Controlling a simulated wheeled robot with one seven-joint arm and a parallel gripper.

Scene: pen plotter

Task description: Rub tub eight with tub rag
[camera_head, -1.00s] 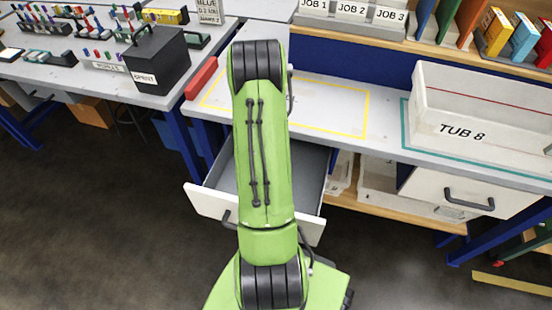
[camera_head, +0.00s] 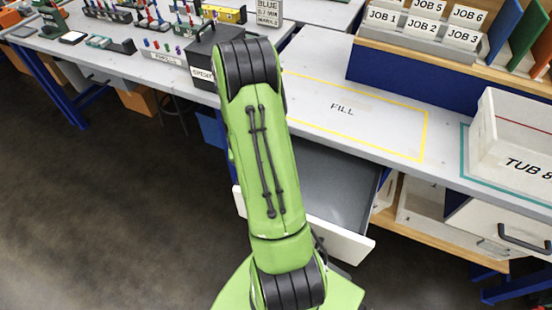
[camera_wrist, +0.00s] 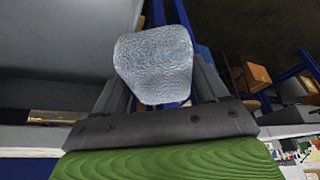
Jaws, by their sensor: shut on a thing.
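Tub 8 (camera_head: 520,145), a white tub with a red line inside and "TUB 8" on its front, stands on the bench inside a teal outline at the right edge of the head view, partly cut off. In the wrist view my gripper (camera_wrist: 155,95) is shut on a pale blue-white, textured cloth (camera_wrist: 153,62), which looks like the tub rag. The cloth bulges out between the dark fingers. In the head view my green arm hides the gripper and the cloth.
An open grey drawer (camera_head: 345,230) juts out below the bench, right of my arm. A yellow outlined "FILL" area (camera_head: 342,108) on the bench is clear. A black box (camera_head: 202,62) stands behind my arm. Job bins (camera_head: 430,32) stand at the back.

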